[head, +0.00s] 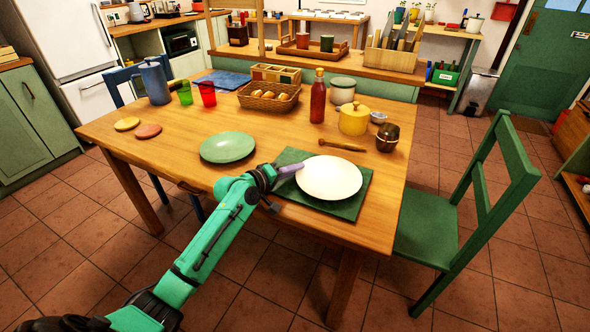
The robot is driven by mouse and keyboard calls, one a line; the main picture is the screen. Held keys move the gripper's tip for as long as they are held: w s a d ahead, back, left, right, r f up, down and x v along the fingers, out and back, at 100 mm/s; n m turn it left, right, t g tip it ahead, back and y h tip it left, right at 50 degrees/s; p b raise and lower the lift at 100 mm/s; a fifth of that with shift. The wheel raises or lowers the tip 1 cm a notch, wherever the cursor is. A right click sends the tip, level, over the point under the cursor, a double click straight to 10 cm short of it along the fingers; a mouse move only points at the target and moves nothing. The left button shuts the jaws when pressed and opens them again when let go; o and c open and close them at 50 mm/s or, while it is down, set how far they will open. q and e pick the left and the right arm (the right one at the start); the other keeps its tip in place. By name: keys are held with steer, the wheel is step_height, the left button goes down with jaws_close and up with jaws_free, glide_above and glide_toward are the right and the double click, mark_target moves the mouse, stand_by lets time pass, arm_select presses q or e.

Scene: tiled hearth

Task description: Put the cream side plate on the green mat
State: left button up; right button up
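The cream side plate (329,178) is roughly level over the green mat (328,208) near the table's front right corner. It covers much of the mat. I cannot tell whether its underside touches the mat or is slightly above it. My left gripper (291,169) is at the plate's left rim, with a pale finger against the rim. It appears shut on the plate; its lower finger is hidden. My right gripper is not in view.
A green plate (228,147) lies left of the mat. A wooden pestle-like tool (342,145), brown pot (388,137), yellow pot (354,118) and red bottle (318,97) stand behind. A green chair (460,205) is at the right.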

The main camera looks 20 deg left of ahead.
arm_select(q)
steer(key=shift+r, duration=0.25)
steer(key=v, duration=1.2)
steer(key=shift+f, duration=0.1)
